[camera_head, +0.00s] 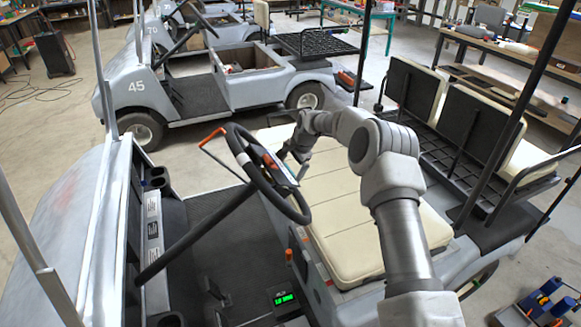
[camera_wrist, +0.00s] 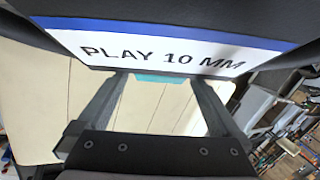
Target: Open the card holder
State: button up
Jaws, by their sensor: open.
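The card holder sits at the steering wheel (camera_head: 262,178) of the near cart. Its white card with a blue band (camera_head: 287,172) shows there, partly behind the wheel rim. In the wrist view the card (camera_wrist: 165,52) reads "PLAY 10 MM" and fills the top. A small teal tab (camera_wrist: 160,77) sticks out under the card's lower edge. My gripper (camera_wrist: 158,85) is open, its two fingers spread on either side of the tab. I cannot tell whether they touch the holder. In the head view my gripper (camera_head: 291,153) is just beyond the wheel, close to the holder.
The cream seat (camera_head: 345,220) lies beneath my arm. An orange-ended lever (camera_head: 212,137) stands left of the wheel. Roof posts (camera_head: 363,50) rise nearby. Another cart (camera_head: 215,80) stands behind.

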grip_shut()
dwell(0.6)
